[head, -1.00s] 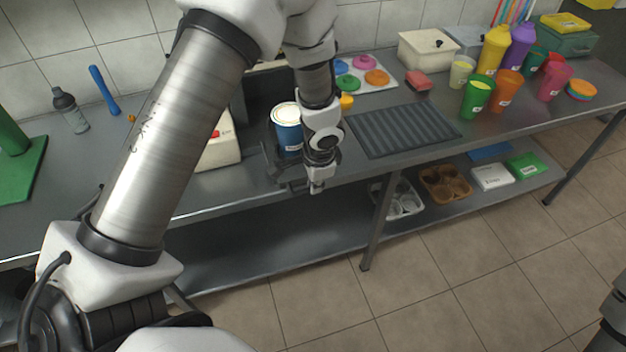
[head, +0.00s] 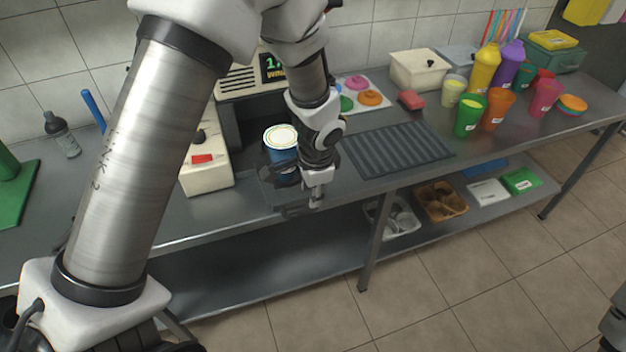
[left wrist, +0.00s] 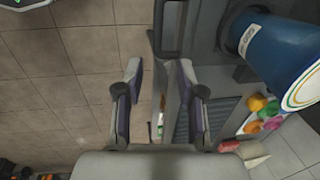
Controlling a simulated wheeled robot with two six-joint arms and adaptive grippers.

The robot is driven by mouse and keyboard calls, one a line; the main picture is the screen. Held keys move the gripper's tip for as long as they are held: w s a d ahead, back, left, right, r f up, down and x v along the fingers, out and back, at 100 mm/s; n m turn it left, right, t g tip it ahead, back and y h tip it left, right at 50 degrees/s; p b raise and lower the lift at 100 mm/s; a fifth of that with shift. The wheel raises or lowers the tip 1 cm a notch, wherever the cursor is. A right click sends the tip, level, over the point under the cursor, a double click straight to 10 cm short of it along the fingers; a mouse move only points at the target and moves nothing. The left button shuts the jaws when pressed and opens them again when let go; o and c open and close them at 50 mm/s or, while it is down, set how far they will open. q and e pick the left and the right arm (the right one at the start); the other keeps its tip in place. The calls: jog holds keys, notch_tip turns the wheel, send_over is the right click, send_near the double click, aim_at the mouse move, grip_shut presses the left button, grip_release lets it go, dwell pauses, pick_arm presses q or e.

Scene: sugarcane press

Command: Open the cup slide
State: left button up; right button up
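The blue cup (head: 281,150) with a pale, ringed top stands at the front of the press, partly behind my left wrist. It also shows in the left wrist view (left wrist: 275,50), at the upper right. The dark cup slide (head: 266,174) lies under and around the cup, and its handle (head: 297,210) sticks out past the counter's front edge. In the left wrist view the handle (left wrist: 168,52) is a dark loop at top centre, just beyond my fingertips. My left gripper (head: 316,204) is open and points down beside the handle; its fingers (left wrist: 160,68) are apart and hold nothing.
The cream press body (head: 205,175) with a red switch stands left of the cup. A dark ribbed mat (head: 398,148) lies to the right. Several coloured cups are further right. A lower shelf (head: 260,255) holds trays at its right end. Open floor lies in front.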

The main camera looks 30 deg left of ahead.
pick_arm(q)
jog(key=r, duration=0.5)
jog(key=shift+s+d, duration=0.3)
jog(key=shift+d, duration=0.1)
jog(key=s+d+f+n+g+h, duration=0.15)
jog(key=s+f+n+g, duration=0.4)
jog(key=s+f, duration=2.15)
jog(key=w+n+t, duration=0.1)
jog(key=w+t, duration=0.1)
jog(key=t, duration=0.1)
jog(key=w+r+n+t, duration=0.1)
jog(key=shift+w+a+n, duration=0.25)
jog(key=shift+a+n, duration=0.1)
jog(key=shift+a, duration=0.05)
